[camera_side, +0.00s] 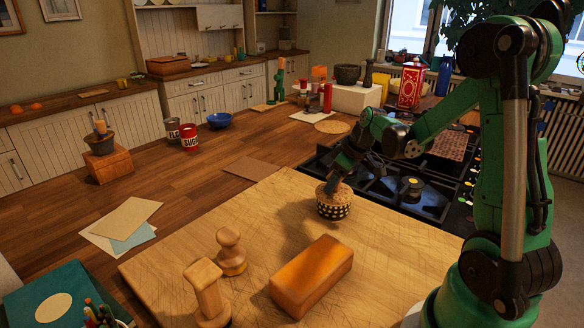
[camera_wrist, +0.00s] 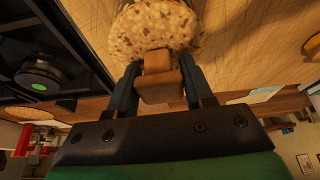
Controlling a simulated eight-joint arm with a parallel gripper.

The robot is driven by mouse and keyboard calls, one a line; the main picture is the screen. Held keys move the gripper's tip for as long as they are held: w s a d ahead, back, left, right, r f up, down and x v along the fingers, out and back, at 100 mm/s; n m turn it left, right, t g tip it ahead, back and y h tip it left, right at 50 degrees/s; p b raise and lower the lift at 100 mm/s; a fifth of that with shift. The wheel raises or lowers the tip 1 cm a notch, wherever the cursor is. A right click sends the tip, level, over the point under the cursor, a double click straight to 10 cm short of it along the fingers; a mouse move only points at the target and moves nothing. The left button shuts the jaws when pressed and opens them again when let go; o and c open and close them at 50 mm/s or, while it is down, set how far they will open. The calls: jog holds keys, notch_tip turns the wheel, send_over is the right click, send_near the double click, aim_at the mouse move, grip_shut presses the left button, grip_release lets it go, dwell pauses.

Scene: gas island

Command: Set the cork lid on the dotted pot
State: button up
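The dotted pot (camera_side: 334,211), dark with pale dots, is at the far right part of the wooden board. The cork lid (camera_side: 326,192), speckled tan, is at the pot's mouth in the side view; I cannot tell whether it is fully seated. My gripper (camera_side: 334,184) points down at the lid from above. In the wrist view the cork lid (camera_wrist: 152,28) fills the top middle, and its wooden knob (camera_wrist: 159,76) fills the space between the dark blue fingers of my gripper (camera_wrist: 160,85). The fingers appear shut on the knob. The lid hides the pot there.
An orange-brown block (camera_side: 312,276) and two turned wooden pieces, one (camera_side: 230,252) behind the other (camera_side: 207,292), stand on the wooden board (camera_side: 160,272). The black stove (camera_side: 400,190) lies behind and right of the pot. The board's left middle is clear.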

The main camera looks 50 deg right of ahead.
jog(key=o, duration=0.3)
jog(key=shift+o, duration=0.2)
jog(key=shift+r, duration=0.1)
jog(key=v, duration=1.2)
jog(key=a+f+m+t, duration=0.1)
jog(key=a+f+t, duration=0.1)
jog(key=a, duration=1.7)
jog(key=shift+a+f+t, duration=0.15)
jog(key=shift+f+t, duration=0.15)
jog(key=shift+f, duration=0.35)
jog(key=shift+s, duration=0.1)
